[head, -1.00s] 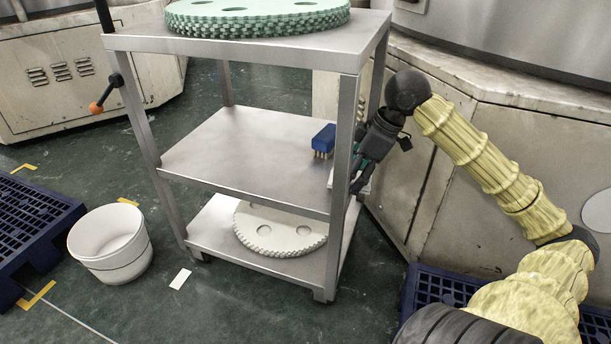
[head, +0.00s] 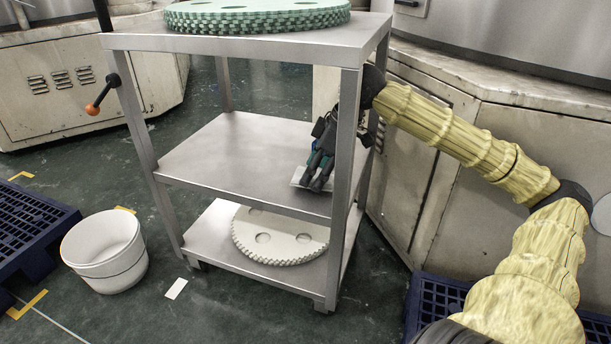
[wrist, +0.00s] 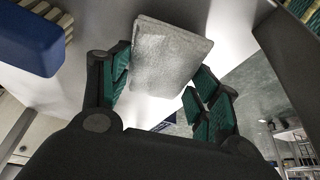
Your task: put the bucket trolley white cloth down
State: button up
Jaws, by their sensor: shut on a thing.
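A folded white cloth (wrist: 172,55) lies between the green-padded fingers of my gripper (wrist: 155,95) in the wrist view. In the head view, my gripper (head: 318,184) points down over the right part of the middle shelf of the steel trolley (head: 225,160), behind its front right post. The cloth (head: 297,177) shows as a pale flat edge beside the fingertips, close to the shelf. I cannot tell whether it touches the shelf. My gripper is shut on the cloth, and its fingers and the post hide part of it.
A blue brush (wrist: 30,38) is close beside my gripper; in the head view it is hidden. A pale toothed disc (head: 280,236) lies on the bottom shelf, a green one (head: 255,17) on top. The middle shelf's left is clear. A white bucket (head: 105,250) stands on the floor.

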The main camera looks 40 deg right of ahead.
jog(key=shift+w+a+f+b, duration=0.1)
jog(key=shift+w+a+b, duration=0.4)
jog(key=shift+w+a, duration=0.35)
jog(key=shift+w+d+f+b, duration=0.15)
jog(key=shift+d+f+b, duration=0.05)
jog(key=shift+f+b, duration=0.4)
jog(key=shift+r, duration=0.15)
jog(key=shift+a+f, duration=0.1)
jog(key=shift+f, duration=0.55)
jog(key=o, duration=0.9)
jog(key=shift+f, duration=0.15)
jog(key=shift+r, duration=0.2)
